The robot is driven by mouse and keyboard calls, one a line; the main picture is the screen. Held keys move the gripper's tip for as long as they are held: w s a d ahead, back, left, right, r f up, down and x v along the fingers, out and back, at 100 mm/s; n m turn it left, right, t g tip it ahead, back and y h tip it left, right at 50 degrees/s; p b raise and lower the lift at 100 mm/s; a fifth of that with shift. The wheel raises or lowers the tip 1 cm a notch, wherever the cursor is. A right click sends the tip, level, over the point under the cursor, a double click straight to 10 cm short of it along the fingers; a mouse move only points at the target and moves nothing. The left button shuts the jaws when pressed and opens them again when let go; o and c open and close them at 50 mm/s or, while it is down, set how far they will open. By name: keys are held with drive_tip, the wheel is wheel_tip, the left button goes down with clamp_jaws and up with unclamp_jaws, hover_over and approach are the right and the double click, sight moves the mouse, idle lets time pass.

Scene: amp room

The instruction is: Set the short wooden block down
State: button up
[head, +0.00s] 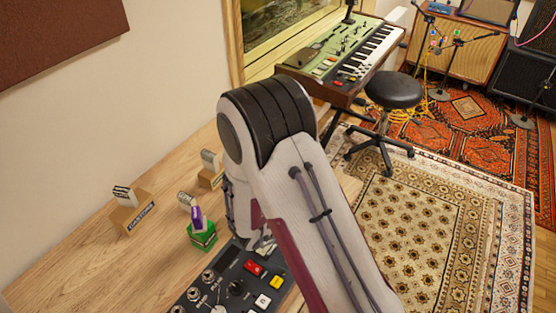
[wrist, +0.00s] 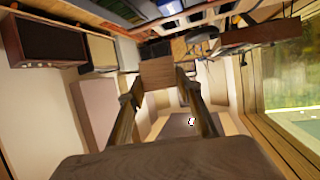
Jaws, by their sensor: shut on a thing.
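The short wooden block (wrist: 158,71) shows in the wrist view as a plain brown square face between the tips of my gripper (wrist: 159,84). My gripper is shut on it, one finger at each side. The wrist view is tilted far over and looks across the room, and no surface shows touching the block. In the head view my arm covers the middle of the picture. My gripper and the block are hidden behind it there, so their height over the wooden desk (head: 72,268) cannot be told.
On the desk stand a labelled wooden holder (head: 131,216), another small wooden holder (head: 211,178), a green box (head: 202,238) with a purple item, and a dark control panel (head: 219,296). Bare desk lies at the left front. A keyboard (head: 345,55) and stool (head: 393,88) stand beyond.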

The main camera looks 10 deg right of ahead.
drive_tip(key=w+d+n+t+y, duration=0.15)
drive_tip(key=w+d, duration=0.45)
drive_tip(key=w, duration=0.6)
drive_tip(key=shift+w+r+n+t+y, duration=1.45)
drive_tip(key=shift+w+n+y, duration=0.95)
drive_tip(key=shift+w, duration=2.7)
drive_tip(key=shift+w+r+n+t+y, duration=1.1)
drive_tip(key=shift+w+r+n+y, duration=0.95)
drive_tip(key=shift+w, duration=3)
drive_tip(key=s+a+f+n+g+y, duration=0.3)
drive_tip(key=a+f+n+y, duration=0.3)
drive_tip(key=a+n+y, duration=0.4)
drive_tip(key=shift+s+a+f+n+g+y, duration=0.15)
drive_tip(key=shift+a+f+n+g+y, duration=0.15)
drive_tip(key=shift+a+f+g+y, duration=0.15)
